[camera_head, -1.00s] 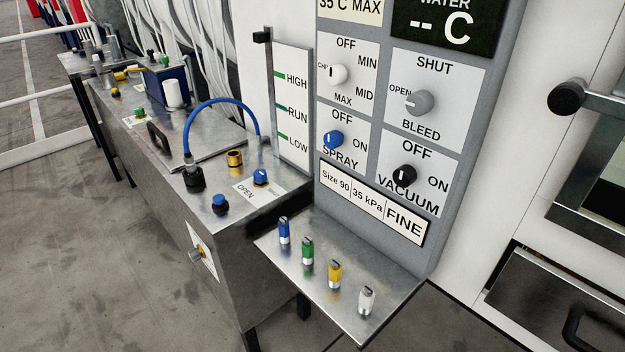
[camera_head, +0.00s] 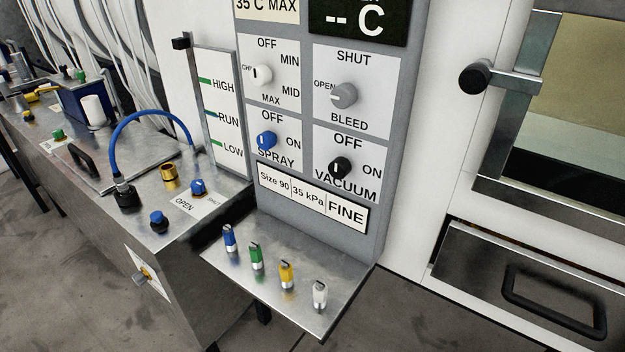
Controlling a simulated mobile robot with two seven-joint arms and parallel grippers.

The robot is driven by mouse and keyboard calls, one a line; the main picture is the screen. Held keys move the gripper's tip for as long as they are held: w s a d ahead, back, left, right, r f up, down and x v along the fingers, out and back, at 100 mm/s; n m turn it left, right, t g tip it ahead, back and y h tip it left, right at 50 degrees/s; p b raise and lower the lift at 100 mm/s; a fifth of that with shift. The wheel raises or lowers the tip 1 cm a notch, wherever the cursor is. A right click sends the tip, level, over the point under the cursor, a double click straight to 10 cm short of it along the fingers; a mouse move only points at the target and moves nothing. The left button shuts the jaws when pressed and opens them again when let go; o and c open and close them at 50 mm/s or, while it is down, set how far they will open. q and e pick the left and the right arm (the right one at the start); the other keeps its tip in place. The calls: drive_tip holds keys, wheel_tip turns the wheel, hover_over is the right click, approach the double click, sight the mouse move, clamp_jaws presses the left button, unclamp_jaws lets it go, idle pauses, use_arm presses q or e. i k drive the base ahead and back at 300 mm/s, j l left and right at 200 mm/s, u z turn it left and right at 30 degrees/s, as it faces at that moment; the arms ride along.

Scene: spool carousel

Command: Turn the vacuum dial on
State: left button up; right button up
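The black vacuum dial (camera_head: 340,167) is on the lower right of the grey control panel (camera_head: 398,150), on a white plate with OFF above it, ON to its right and VACUUM below. Its pointer seems to point up toward OFF, but it is too small to be sure. Neither of my grippers shows in the head view, and nothing touches the dial.
The blue spray dial (camera_head: 266,140), white dial (camera_head: 262,75) and grey bleed dial (camera_head: 344,95) surround it. A metal shelf (camera_head: 270,305) with several coloured pegs juts out below. A drawer with a black handle (camera_head: 555,312) is at right.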

sight(339, 168)
drive_tip(key=j+z, duration=0.1)
drive_tip(key=j, duration=1.8)
